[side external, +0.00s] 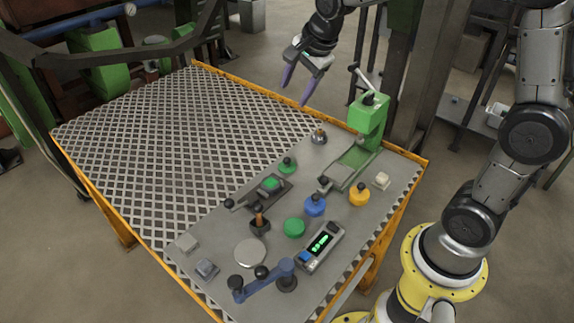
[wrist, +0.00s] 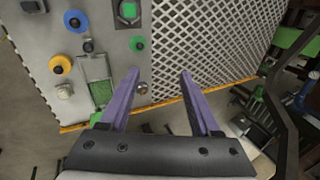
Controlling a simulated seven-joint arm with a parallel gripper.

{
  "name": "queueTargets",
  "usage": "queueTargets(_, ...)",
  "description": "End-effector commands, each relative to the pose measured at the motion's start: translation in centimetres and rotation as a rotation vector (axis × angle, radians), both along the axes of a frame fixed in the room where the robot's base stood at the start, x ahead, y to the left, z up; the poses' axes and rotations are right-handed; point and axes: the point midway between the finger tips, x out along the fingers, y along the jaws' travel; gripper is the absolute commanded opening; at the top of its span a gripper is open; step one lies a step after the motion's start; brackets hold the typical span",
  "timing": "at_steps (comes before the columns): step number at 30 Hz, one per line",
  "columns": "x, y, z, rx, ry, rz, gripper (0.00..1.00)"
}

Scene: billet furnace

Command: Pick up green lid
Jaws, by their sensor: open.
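Two round green pieces are on the grey panel, and I cannot tell for sure which is the green lid. One, a flat green disc (side external: 294,228), lies beside a blue round piece; it is cut off at the top of the wrist view (wrist: 77,3). The other, a green round piece with a dark knob (side external: 287,165), sits near the mesh edge and also shows in the wrist view (wrist: 137,43). My gripper (side external: 297,90) is open and empty, high above the far side of the table. Its purple fingers (wrist: 159,75) point toward the table, apart from both pieces.
A green lever press (side external: 369,115) stands at the panel's far right. Blue (side external: 315,205) and yellow (side external: 358,195) round pieces, a digital display box (side external: 320,247) and a blue crank (side external: 262,280) are on the panel. The mesh area (side external: 180,140) is clear.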

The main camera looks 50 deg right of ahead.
Motion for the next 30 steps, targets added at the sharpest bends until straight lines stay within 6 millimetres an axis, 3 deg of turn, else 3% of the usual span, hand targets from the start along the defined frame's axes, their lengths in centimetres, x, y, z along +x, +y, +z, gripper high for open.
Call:
queueTargets(1, 1.5, -0.7, -2.3, 0.018, 0.039, -0.046, 0.64)
queueTargets(3, 3.0, -1.5, -5.0, 0.034, 0.08, -0.088, 0.64)
queueTargets(9, 4.1, -2.9, -11.3, 0.046, 0.194, -0.116, 0.64)
queueTargets(17, 3.9, -3.4, -14.7, 0.05, 0.233, -0.126, 0.64)
queueTargets(24, 4.7, -3.6, -19.1, 0.05, 0.233, -0.124, 0.64)
queueTargets(30, 5.1, -3.7, -21.1, 0.049, 0.23, -0.124, 0.64)
